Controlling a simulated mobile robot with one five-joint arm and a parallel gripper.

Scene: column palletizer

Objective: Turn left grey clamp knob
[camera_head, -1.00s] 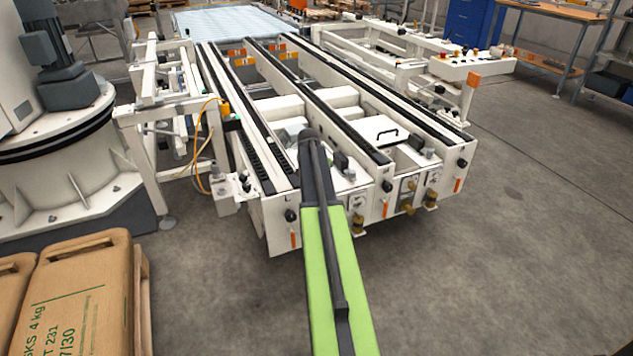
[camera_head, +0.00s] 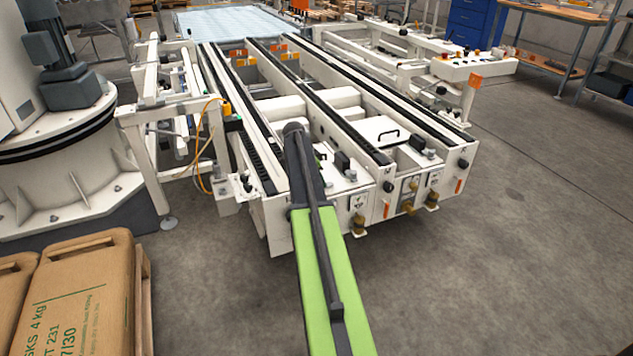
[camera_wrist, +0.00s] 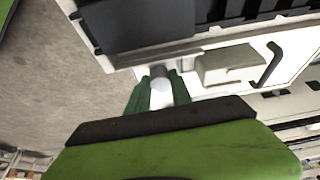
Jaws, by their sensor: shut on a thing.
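A small grey knob (camera_wrist: 158,71) shows in the wrist view, at the edge of the white frame, with a pale round face between my fingers. My gripper (camera_wrist: 160,82) has its two dark green fingers on either side of it and is shut on it. How far the knob is turned cannot be told. In the head view, my arm covers the gripper and the knob it holds. Another grey knob-like part (camera_head: 350,175) stands on the white conveyor frame to the right of my arm.
The white conveyor (camera_head: 385,140) with dark rails fills the middle. A black handle (camera_wrist: 268,65) stands on a white cover near my gripper. Brown sacks (camera_head: 85,290) lie at lower left. The grey floor (camera_head: 520,270) at right is clear.

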